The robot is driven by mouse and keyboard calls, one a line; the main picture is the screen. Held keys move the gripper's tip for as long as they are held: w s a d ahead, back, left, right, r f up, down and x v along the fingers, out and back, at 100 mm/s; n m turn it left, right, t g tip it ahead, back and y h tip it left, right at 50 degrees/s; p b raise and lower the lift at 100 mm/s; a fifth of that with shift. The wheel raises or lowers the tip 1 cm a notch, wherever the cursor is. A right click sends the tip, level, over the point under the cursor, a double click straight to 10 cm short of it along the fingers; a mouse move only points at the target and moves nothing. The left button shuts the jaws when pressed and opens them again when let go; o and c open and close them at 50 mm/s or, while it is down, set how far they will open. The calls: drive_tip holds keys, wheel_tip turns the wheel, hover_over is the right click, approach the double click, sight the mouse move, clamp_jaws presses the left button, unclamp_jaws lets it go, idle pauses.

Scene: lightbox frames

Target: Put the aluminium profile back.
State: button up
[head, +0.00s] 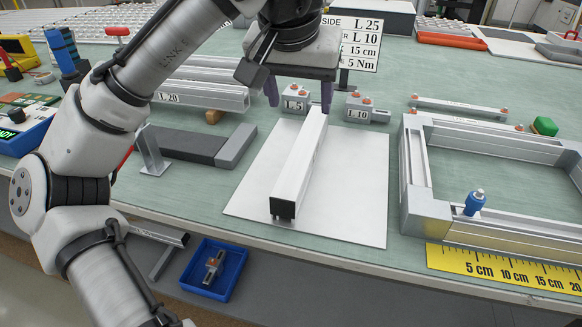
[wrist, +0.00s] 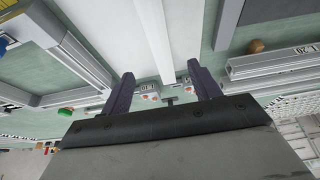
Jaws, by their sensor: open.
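The aluminium profile (head: 300,165) is a long silvery bar with a dark front end cap. It lies lengthwise on a white sheet (head: 350,200) on the green bench, its far end toward the back. My gripper (head: 299,100) is open above the profile's far end, fingers pointing down. In the wrist view the profile (wrist: 156,40) runs toward the gap between my two purple fingers (wrist: 160,85). I cannot tell whether the fingertips reach down beside it. Profiles labelled L 20 (head: 205,92) lie at the back left, also seen in the wrist view (wrist: 275,65).
Blocks marked L 5 (head: 294,103) and L 10 (head: 367,110) stand close behind the sheet. A dark grey bar (head: 185,143) lies left. An aluminium frame (head: 428,200) with a blue knob (head: 474,203) stands right. A blue bin (head: 213,270) sits below the bench edge.

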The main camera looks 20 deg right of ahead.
sight(306, 143)
drive_tip(key=b+x, duration=0.1)
drive_tip(key=x, duration=1.2)
drive_tip(key=shift+w+d+f, duration=0.15)
drive_tip(key=shift+f, duration=0.15)
drive_tip(key=c, duration=1.3)
wheel_tip(306, 143, up, 10)
drive_tip(key=shift+f+p, duration=0.2)
drive_tip(key=shift+p, duration=0.3)
drive_tip(key=shift+r, duration=0.3)
